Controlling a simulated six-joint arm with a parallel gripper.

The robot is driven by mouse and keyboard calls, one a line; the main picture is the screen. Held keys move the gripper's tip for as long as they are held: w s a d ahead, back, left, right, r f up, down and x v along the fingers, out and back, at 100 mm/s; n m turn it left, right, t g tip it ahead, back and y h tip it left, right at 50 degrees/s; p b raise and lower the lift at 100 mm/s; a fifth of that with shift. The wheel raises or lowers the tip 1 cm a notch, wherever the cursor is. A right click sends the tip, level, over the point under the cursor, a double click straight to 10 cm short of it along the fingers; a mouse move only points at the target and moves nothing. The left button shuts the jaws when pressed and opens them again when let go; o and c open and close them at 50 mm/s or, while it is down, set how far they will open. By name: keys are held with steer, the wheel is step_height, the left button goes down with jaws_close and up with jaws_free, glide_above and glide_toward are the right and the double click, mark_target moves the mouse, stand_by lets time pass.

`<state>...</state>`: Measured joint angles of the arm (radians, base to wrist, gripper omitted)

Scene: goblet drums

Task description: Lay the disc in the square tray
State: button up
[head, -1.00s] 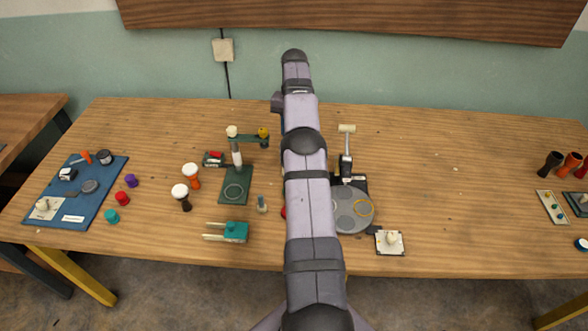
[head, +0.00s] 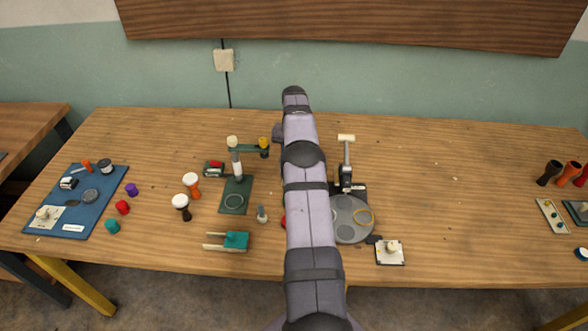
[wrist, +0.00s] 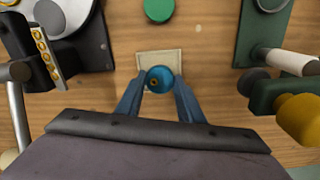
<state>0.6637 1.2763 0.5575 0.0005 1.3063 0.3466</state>
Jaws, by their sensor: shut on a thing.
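In the wrist view my gripper (wrist: 159,88) has two blue fingers closed on a round blue disc (wrist: 159,76) with a small orange-yellow centre. A pale beige square tray (wrist: 146,58) lies on the table just beyond the fingertips. The disc overlaps the tray's near part in the picture; I cannot tell whether it touches the tray or hangs above it. In the head view my arm hides the gripper, disc and tray.
A green round piece (wrist: 159,9) lies beyond the tray. A dark stand (wrist: 82,50) with brass pieces is at left. A green stand (wrist: 262,98) with a white post and yellow knob is close at right. Goblet drums (head: 181,202) stand left of my arm.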

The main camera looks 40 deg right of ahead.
steer(key=shift+f, duration=1.3)
steer(key=shift+f, duration=0.15)
steer(key=o, duration=1.1)
step_height(320, 180, up, 11)
steer(key=shift+f, duration=0.1)
steer(key=shift+r+p, duration=0.3)
steer(key=shift+r, duration=0.45)
